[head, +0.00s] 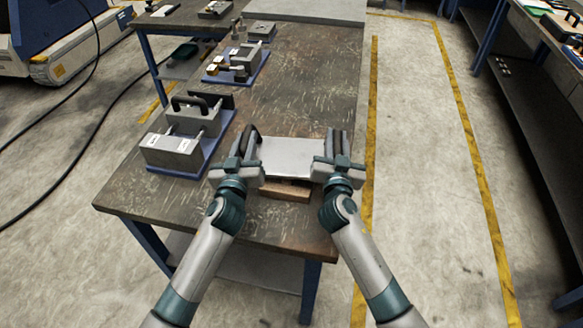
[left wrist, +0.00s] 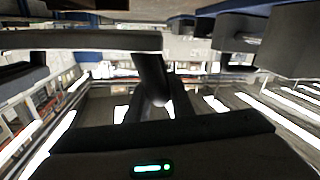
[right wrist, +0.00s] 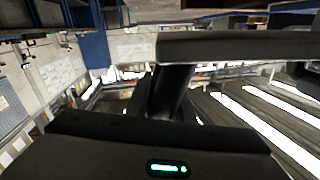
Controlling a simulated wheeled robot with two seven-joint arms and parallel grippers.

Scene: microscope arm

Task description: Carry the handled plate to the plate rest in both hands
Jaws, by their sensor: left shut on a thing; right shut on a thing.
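The handled plate (head: 289,156) is a flat light-grey plate with a dark handle at each side. It looks about level, near the front right of the workbench. My left gripper (head: 246,160) is shut on its left handle, whose dark post shows in the left wrist view (left wrist: 152,80). My right gripper (head: 337,160) is shut on its right handle, whose dark post shows in the right wrist view (right wrist: 168,92). A wooden block (head: 285,192) shows below the plate's near edge. Whether the plate touches it is hidden. I cannot tell which thing is the plate rest.
On the worn workbench (head: 310,85), a blue-based fixture (head: 172,152) with grey blocks and dark handles stands left of the plate. A smaller blue-based fixture (head: 238,66) stands farther back. A grey mat (head: 305,9) covers the far end. The bench between is clear.

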